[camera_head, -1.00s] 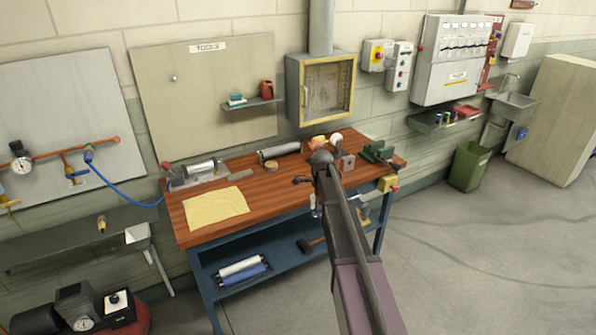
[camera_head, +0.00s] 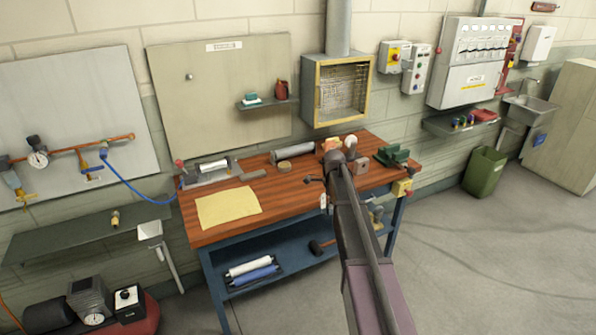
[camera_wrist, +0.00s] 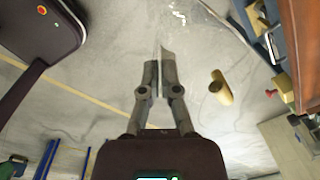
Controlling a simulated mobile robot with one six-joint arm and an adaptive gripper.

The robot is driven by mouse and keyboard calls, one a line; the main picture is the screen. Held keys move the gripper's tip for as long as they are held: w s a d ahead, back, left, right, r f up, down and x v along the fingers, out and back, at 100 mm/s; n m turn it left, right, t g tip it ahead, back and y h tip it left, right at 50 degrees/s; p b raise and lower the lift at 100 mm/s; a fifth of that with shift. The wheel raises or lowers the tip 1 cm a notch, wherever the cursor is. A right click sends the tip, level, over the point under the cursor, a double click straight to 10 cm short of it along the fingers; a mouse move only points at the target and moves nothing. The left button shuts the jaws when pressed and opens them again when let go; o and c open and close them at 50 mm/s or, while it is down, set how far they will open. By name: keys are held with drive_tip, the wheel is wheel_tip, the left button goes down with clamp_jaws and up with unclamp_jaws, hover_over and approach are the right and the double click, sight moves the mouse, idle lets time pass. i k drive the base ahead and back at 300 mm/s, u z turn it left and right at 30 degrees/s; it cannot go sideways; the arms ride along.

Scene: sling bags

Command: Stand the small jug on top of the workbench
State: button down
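The small jug (camera_head: 281,90) is dark red and stands upright at the right end of a small wall shelf (camera_head: 250,105), beside a teal and white item. The workbench (camera_head: 285,200) stands below it, with a reddish wooden top and a blue frame. My gripper (camera_wrist: 158,60) shows in the wrist view with its two fingers close together and nothing seen between them. It points towards grey floor, with the jug out of that view. In the head view my arm reaches over the right part of the bench and the gripper cannot be made out.
A yellow cloth (camera_head: 228,207) lies on the bench's left front, with bare wood right of it. A grey cylinder (camera_head: 291,154), a green vise (camera_head: 393,157) and other tools line the back and right. A wire-fronted box (camera_head: 338,90) hangs right of the shelf. A green bin (camera_head: 485,172) stands right.

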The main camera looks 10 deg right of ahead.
sight(299, 188)
drive_tip(key=u, duration=0.05)
drive_tip(key=i, duration=0.95)
drive_tip(key=z, duration=0.05)
